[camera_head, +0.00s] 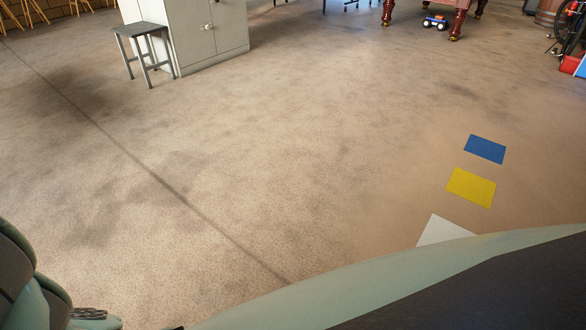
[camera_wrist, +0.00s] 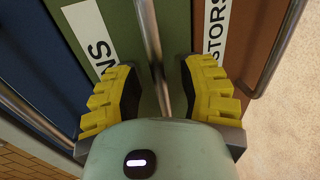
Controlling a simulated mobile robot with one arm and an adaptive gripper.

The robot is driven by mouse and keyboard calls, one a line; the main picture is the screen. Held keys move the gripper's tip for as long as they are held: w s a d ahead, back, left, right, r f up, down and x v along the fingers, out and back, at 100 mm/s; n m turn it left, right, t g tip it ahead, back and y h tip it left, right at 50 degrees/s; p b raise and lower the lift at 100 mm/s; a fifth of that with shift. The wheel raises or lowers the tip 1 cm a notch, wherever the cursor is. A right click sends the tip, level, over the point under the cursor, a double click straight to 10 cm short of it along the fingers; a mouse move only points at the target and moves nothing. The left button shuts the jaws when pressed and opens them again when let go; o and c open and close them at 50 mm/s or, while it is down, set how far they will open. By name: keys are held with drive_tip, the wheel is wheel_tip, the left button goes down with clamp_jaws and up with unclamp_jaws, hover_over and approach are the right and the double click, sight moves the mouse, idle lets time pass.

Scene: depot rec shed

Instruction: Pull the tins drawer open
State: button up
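In the wrist view, a green drawer front (camera_wrist: 182,30) fills the middle. It carries a white label (camera_wrist: 90,35) on which the letters "NS" show; the rest is cut off. A metal bar handle (camera_wrist: 151,40) runs along the green front. My gripper (camera_wrist: 160,92) is open, with one yellow-padded finger on each side of this bar. Gaps show between the bar and both fingers. The lower end of the bar is hidden behind my gripper's body. The drawer and gripper are not seen in the head view.
A blue front (camera_wrist: 50,70) with a bar handle (camera_wrist: 30,113) lies left of the green one. A brown front (camera_wrist: 250,40), labelled "STORS", lies right. The head view shows open floor, a grey cabinet (camera_head: 205,30), a stool (camera_head: 143,35) and coloured floor sheets (camera_head: 471,187).

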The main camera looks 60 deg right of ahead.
clamp_jaws()
drive_tip(key=shift+d, duration=0.1)
idle(0.3)
